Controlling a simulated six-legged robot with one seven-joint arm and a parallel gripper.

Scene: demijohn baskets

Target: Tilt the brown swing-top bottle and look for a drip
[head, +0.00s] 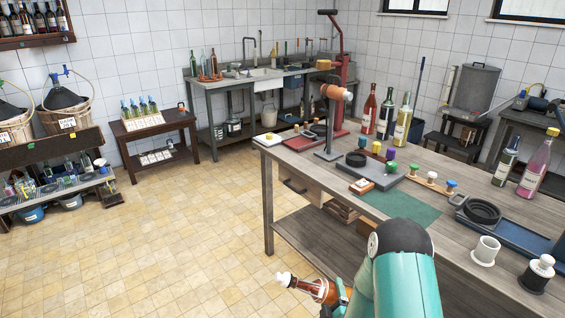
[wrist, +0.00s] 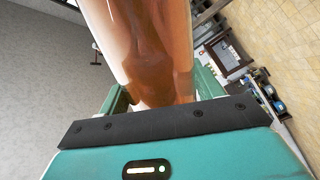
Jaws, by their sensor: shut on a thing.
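The brown swing-top bottle (head: 315,290) is at the bottom of the head view, lying far over on its side in the air, with its white stopper (head: 284,279) toward the left and slightly up. My gripper (head: 338,300) is shut on it, partly hidden by my teal arm. In the wrist view the bottle (wrist: 150,45) fills the space between the two green fingers of my gripper (wrist: 160,92), and darker brown shows inside the glass. I cannot make out any drip at the stopper.
The tiled floor (head: 180,250) to the left is clear. Basketed demijohns (head: 62,98) stand at the far left.

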